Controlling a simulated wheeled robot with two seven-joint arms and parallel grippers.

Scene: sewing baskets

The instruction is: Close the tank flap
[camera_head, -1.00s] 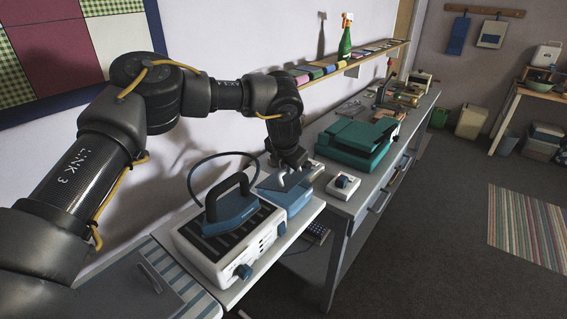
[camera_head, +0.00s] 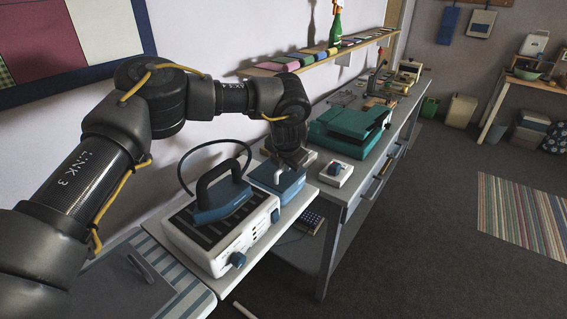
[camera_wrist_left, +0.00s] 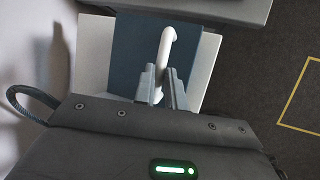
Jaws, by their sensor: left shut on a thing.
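The blue tank (camera_head: 284,188) sits at the far end of the white ironing station, beyond the iron. Its blue flap (camera_wrist_left: 128,58) fills the middle of the left wrist view and looks roughly level on the tank. A white bar-shaped handle (camera_wrist_left: 168,42) stands out from the flap. My left gripper (camera_wrist_left: 163,82) has its two fingers on either side of this handle, shut on it. In the head view my left gripper (camera_head: 296,158) is over the tank and partly hides the flap. My right gripper is in neither view.
The blue iron (camera_head: 222,196) with its black handle rests on the white station (camera_head: 205,245) just nearer. A small white box with a dark knob (camera_head: 336,174) and a green machine (camera_head: 348,132) stand on the grey bench beyond. A shelf (camera_head: 275,70) runs along the wall.

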